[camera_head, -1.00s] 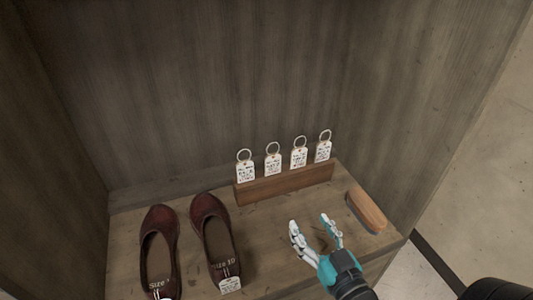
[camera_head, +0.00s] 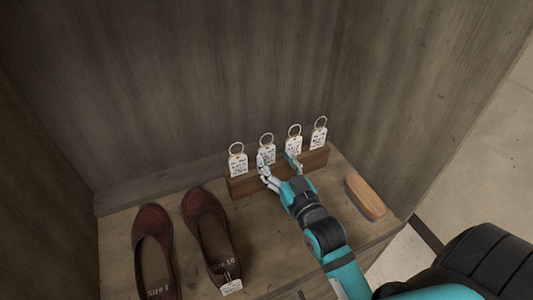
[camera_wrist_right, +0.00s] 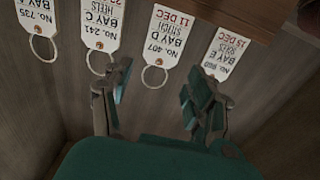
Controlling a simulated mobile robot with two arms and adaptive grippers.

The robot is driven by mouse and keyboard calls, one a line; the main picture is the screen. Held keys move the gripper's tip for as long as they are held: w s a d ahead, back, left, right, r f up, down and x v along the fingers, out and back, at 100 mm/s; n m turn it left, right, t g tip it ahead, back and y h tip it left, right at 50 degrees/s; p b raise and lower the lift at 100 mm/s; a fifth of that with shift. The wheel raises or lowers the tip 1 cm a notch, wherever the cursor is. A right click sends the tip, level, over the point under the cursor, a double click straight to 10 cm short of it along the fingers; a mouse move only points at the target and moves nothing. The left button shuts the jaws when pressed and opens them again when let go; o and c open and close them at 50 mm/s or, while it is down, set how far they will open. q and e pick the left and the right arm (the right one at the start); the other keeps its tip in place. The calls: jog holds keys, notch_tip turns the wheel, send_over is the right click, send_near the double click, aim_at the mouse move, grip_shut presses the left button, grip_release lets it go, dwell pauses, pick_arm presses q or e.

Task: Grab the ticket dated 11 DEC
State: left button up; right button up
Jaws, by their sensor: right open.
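The 11 DEC ticket (camera_wrist_right: 172,35), marked No. 407, BAY D, STITCH, is a white tag with a metal ring. It appears upside down in the right wrist view, second from the right. In the head view it is the second tag from the left (camera_head: 266,151), upright in the wooden holder (camera_head: 245,186), its lower part partly covered by a finger. My right gripper (camera_head: 279,168) is open and empty in front of the holder. In the wrist view its fingers (camera_wrist_right: 155,103) are spread on either side of the 11 DEC ticket's ring, apart from it. My left gripper is not seen.
The neighbouring tags are the 19 DEC one (camera_wrist_right: 228,52) and No. 241 (camera_wrist_right: 101,22), both close to the fingers. Cabinet walls close in the back and sides.

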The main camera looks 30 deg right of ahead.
aim_at(267, 147)
jog(key=shift+w+d+r, duration=0.1)
jog(key=shift+w+r, duration=0.05)
jog(key=shift+w, duration=0.95)
jog(key=w+p, duration=0.1)
jog(key=w, duration=0.2)
jog(key=shift+w+d, duration=0.15)
jog(key=shift+w, duration=0.35)
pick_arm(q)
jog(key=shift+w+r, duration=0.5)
pick_arm(e)
jog(key=shift+c, duration=0.4)
jog(key=c, duration=0.6)
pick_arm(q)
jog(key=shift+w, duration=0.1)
